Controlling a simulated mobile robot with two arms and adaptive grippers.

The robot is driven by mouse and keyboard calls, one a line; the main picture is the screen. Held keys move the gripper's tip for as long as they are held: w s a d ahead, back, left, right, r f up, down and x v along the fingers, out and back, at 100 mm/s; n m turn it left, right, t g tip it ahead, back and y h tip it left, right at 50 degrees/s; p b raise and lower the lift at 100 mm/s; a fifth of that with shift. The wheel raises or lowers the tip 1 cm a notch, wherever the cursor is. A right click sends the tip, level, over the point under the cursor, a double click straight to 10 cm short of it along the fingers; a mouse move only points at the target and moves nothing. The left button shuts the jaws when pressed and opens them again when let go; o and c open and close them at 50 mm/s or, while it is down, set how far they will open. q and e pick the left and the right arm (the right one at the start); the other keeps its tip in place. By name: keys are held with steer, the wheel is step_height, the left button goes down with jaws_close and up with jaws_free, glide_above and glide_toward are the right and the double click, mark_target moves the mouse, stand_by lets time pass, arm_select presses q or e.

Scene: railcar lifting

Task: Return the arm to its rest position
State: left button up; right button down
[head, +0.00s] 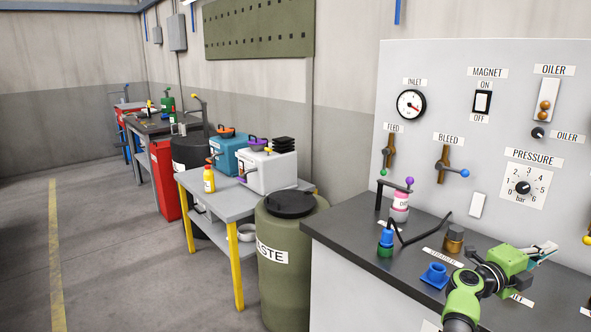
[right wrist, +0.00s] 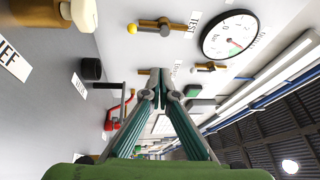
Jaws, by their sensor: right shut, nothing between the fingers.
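My right arm, with green and dark joints, reaches over the dark bench top (head: 385,225) at the lower right of the head view. Its right gripper (head: 548,248) points to the right, above the bench and in front of the grey panel. In the right wrist view the teal fingers of the right gripper (right wrist: 160,78) meet at their tips, with nothing between them. A round gauge (right wrist: 229,36) and a yellow-tipped valve lever (right wrist: 160,28) show beyond the fingers on the panel. My left gripper is not in view.
The grey panel (head: 430,80) rises behind the bench with an inlet gauge (head: 411,104), bleed lever (head: 445,165) and pressure dial (head: 523,187).

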steer(key=w+a+f+n+t+y, duration=0.1)
steer(key=w+a+n+t+y, duration=0.1)
steer(key=a+n+t+y, duration=0.6)
steer(key=w+a+n+t+y, duration=0.2)
steer(key=a+n+t, duration=0.45)
steer(key=n, duration=0.45)
steer(key=s+a+f+n+g+y, duration=0.45)
steer(key=s+a+f+n, duration=0.2)
steer(key=a+f, duration=0.35)
steer(key=s+a+f+n+g+y, duration=0.3)
steer(key=s+a+f+n+y, duration=0.35)
steer(key=a+f, duration=0.3)
steer(key=s+a+f+n+g+h, duration=0.1)
steer(key=s+f+g, duration=0.2)
steer(key=s, duration=0.7)
steer(key=s+a+f+g, duration=0.2)
steer(key=s+f+g, duration=0.1)
steer(key=s, duration=0.6)
steer(key=s+a+f+n+g+h, duration=0.1)
steer(key=s+f+g, duration=0.25)
steer(key=s, duration=0.65)
step_height(320, 180, down, 27)
steer(key=s, duration=0.1)
steer(key=s+d+f+g, duration=0.2)
steer(key=s+d+f, duration=0.1)
steer(key=s+f, duration=1.2)
steer(key=shift+s+f+n, duration=0.3)
steer(key=shift+s+f, duration=0.1)
steer(key=shift+s, duration=0.75)
